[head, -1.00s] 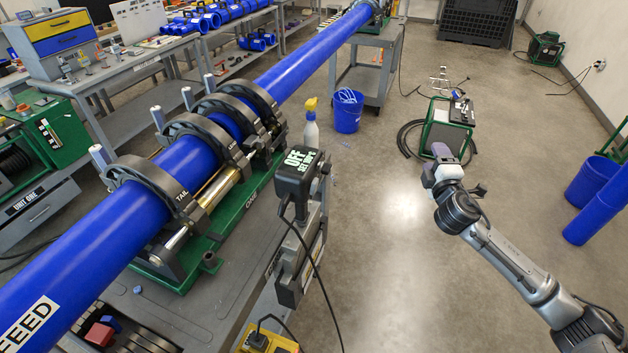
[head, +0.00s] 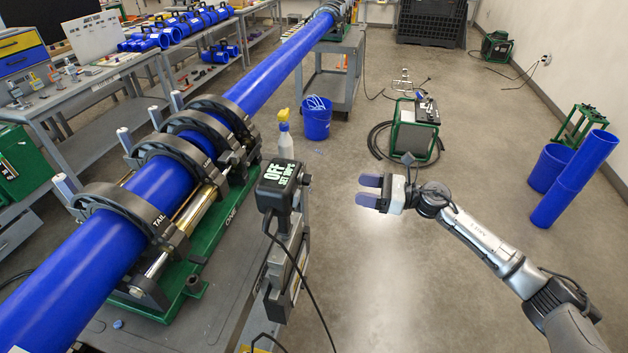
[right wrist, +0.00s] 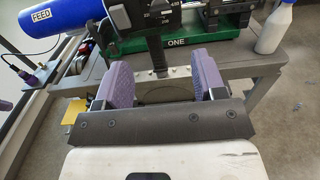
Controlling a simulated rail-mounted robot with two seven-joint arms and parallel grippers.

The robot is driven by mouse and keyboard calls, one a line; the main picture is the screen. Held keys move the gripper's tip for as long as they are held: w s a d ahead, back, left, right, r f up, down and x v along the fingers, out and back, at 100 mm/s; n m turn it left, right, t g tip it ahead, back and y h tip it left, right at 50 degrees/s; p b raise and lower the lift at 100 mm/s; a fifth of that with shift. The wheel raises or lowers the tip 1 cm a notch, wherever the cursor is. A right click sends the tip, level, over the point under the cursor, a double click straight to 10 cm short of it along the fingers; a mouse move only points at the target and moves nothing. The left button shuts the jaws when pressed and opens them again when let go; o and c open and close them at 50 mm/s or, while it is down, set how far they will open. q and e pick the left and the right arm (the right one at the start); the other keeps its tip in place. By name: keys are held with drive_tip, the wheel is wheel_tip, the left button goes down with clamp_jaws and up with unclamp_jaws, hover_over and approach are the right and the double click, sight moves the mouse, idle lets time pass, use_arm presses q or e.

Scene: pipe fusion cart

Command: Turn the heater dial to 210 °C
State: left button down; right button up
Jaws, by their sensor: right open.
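The heater (head: 283,185) hangs at the cart's edge, its dark box showing "OFF" and a smaller set line too small to read for sure. In the right wrist view the dark heater box (right wrist: 158,14) is at the top centre, with white scale marks beside a dial that the frame's top edge partly cuts off; its setting cannot be read. My right gripper (head: 369,190) is open and empty, right of the heater and apart from it, pointing towards it. Its two purple fingers also show spread in the right wrist view (right wrist: 160,78). My left gripper is not in view.
A blue pipe (head: 150,196) lies clamped in the green fusion machine (head: 215,240) left of the heater. A spray bottle (head: 285,140) stands behind the heater. A black cable (head: 305,275) hangs from the heater. The floor around my right gripper is clear.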

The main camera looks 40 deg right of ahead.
sight(306, 180)
drive_tip(key=p+x, duration=0.2)
drive_tip(key=x, duration=1.1)
drive_tip(key=shift+w, duration=0.2)
drive_tip(key=shift+c, duration=0.5)
drive_tip(key=c, duration=0.8)
drive_tip(key=shift+m, duration=0.3)
